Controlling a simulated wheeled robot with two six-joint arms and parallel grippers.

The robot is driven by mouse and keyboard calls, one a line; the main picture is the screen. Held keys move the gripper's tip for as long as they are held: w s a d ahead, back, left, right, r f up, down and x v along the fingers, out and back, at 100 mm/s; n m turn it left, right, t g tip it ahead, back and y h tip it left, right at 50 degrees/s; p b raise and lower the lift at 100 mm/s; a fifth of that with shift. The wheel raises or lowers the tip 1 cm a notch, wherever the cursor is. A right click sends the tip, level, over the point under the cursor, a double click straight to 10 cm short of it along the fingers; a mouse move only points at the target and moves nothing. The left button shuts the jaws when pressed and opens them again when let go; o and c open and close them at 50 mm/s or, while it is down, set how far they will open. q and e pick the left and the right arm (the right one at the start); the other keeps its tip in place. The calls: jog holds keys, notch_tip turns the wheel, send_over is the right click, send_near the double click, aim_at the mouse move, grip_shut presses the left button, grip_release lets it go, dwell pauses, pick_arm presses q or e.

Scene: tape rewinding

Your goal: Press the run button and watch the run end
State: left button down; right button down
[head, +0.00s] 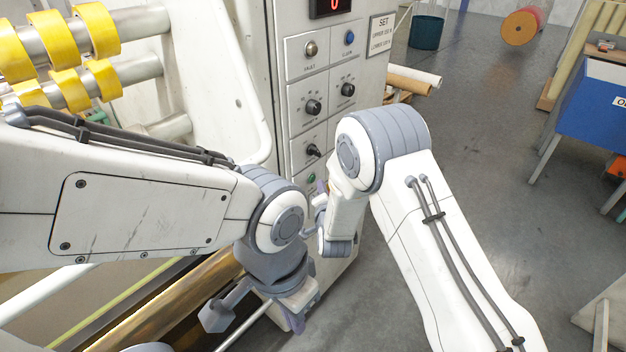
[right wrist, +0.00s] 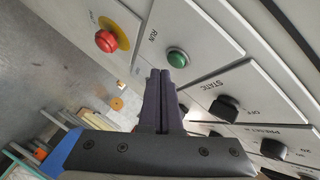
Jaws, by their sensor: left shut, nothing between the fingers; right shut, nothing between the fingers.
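The green run button (right wrist: 177,57) sits on a pale panel under the label RUN in the right wrist view. A bit of green also shows beside my right gripper in the head view (head: 311,178). My right gripper (right wrist: 160,74) is shut and empty. Its dark purple fingertips point at the panel just short of the button in the picture; I cannot tell whether they touch the panel. My left gripper (head: 296,322) is shut and empty, pointing down low in front of the machine. The display (head: 328,4) shows a red figure, partly cut off.
A red mushroom button (right wrist: 106,40) on a yellow disc is beside the run button. A black STATIC knob (right wrist: 224,108) is on the other side. Yellow rings (head: 97,30) sit on rollers at left.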

jog(key=shift+a, duration=0.1)
dwell(0.7)
jog(key=shift+w+a+b, duration=0.2)
jog(key=shift+a+b, duration=0.05)
jog(key=shift+b, duration=0.05)
jog(key=shift+w+a, duration=0.25)
jog(key=shift+a, duration=0.05)
dwell(0.7)
dwell(0.3)
jog(key=shift+s+d+b, duration=0.4)
jog(key=shift+s+d, duration=0.1)
jog(key=shift+d, duration=0.15)
jog(key=s+d, duration=0.1)
jog(key=d, duration=0.1)
jog(key=s+d+b, duration=0.1)
jog(key=s+d, duration=0.1)
dwell(0.9)
